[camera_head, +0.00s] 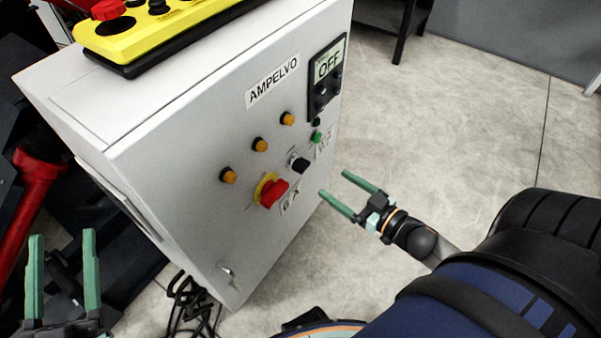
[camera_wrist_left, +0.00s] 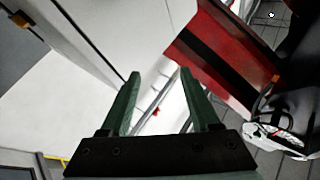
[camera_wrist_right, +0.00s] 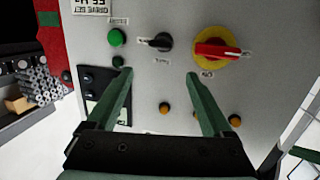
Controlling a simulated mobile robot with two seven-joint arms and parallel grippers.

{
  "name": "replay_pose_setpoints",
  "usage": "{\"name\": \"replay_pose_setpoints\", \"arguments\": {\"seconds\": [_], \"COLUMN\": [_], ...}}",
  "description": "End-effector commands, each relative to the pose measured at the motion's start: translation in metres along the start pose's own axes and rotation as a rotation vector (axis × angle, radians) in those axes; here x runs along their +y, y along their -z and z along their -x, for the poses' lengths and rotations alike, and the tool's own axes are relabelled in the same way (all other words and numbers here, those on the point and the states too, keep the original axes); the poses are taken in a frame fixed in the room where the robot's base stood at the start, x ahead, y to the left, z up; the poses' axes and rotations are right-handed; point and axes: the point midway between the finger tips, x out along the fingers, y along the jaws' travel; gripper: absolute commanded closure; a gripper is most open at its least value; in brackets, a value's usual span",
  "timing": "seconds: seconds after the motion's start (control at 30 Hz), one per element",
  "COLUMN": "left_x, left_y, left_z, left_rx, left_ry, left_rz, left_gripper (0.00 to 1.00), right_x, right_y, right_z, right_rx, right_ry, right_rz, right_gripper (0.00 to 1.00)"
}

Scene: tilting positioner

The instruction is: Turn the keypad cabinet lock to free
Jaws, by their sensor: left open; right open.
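The light grey cabinet (camera_head: 190,150) has "AMPELVO" on its front. A small silver latch-like part (camera_head: 228,272) sits low on the front; I cannot tell whether it is the lock. A black rotary switch (camera_head: 299,163) sits beside a red knob on a yellow disc (camera_head: 272,190); both also show in the right wrist view, the switch (camera_wrist_right: 160,41) pointing left there. A dark panel (camera_head: 327,77) reads "OFF". My right gripper (camera_head: 334,183) is open and empty, facing the front near the switch, apart from it. My left gripper (camera_head: 62,236) is open and empty left of the cabinet.
Several orange lamps (camera_head: 260,144) and a green button (camera_head: 317,137) are on the cabinet front. A yellow control box (camera_head: 160,30) lies on its top. Red and dark equipment (camera_head: 38,175) stands at the left, black cables (camera_head: 188,298) below.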

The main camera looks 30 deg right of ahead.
Motion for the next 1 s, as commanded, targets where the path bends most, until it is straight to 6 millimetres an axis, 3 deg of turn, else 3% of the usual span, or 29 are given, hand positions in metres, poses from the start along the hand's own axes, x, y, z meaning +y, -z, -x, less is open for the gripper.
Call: {"name": "replay_pose_setpoints", "arguments": {"seconds": [0.03,0.2,0.4,0.57,1.0], "left_x": [0.006,0.015,0.019,0.021,0.028], "left_y": [-0.002,0.036,0.059,0.059,0.038], "left_z": [0.009,0.022,0.033,0.035,0.042], "left_rx": [0.086,0.307,0.427,0.438,0.428], "left_ry": [-0.008,-0.025,-0.036,-0.038,-0.048], "left_rz": [-0.023,-0.075,-0.103,-0.100,-0.065], "left_gripper": [0.38,0.38,0.38,0.38,0.38], "right_x": [0.006,0.015,0.017,0.015,-0.001], "right_y": [-0.021,-0.029,-0.029,-0.026,-0.016], "right_z": [-0.004,-0.006,-0.006,-0.018,-0.096], "right_rx": [0.031,0.098,0.122,0.128,0.128], "right_ry": [0.030,0.130,0.192,0.202,0.199], "right_rz": [0.008,0.013,0.014,0.014,0.015], "right_gripper": [0.15,0.15,0.15,0.15,0.15]}}
